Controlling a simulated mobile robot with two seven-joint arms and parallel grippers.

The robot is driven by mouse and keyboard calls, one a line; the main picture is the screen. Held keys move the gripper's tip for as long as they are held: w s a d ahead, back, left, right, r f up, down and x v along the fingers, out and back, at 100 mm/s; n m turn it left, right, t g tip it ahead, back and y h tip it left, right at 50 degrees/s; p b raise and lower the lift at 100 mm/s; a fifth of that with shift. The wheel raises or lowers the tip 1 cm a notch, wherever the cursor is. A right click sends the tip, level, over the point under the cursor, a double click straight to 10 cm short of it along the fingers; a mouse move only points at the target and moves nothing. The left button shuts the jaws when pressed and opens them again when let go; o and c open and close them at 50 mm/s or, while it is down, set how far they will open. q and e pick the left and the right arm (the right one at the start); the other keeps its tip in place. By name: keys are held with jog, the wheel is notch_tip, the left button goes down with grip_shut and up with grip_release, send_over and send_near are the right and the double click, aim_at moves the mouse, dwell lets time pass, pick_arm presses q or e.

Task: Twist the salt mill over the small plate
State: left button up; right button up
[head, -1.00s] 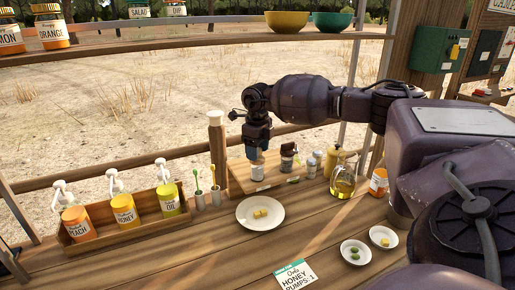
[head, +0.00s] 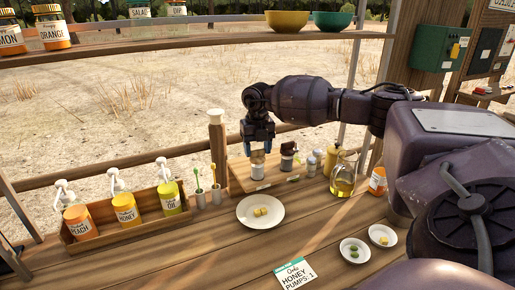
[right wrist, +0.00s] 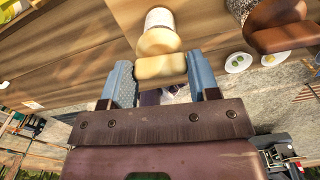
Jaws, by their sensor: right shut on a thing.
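The salt mill (head: 257,169) has a tan top and a pale label, and stands upright at the wooden board. My right gripper (head: 257,148) comes down on it from above and is shut on its tan top. In the right wrist view the blue fingers (right wrist: 159,72) flank the tan top of the mill (right wrist: 160,43). I cannot tell whether its base touches the board. Two small white plates lie at the front right: one with green pieces (head: 345,256), one with yellow pieces (head: 373,238). My left gripper is not in view.
A dark-topped mill (head: 287,164) stands just right of the salt mill on the wooden board (head: 236,184). Shakers and an oil flask (head: 343,180) stand farther right. A larger white plate (head: 247,221) holds yellow pieces. A bottle crate (head: 88,243) is at left. The front counter is mostly clear.

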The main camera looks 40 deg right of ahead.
jog(key=shift+r+m, duration=0.15)
jog(key=shift+m, duration=0.15)
jog(key=o, duration=0.9)
notch_tip(320, 180, up, 6)
jog(key=shift+r+b, duration=0.2)
jog(key=shift+b, duration=0.25)
jog(key=shift+r, duration=0.5)
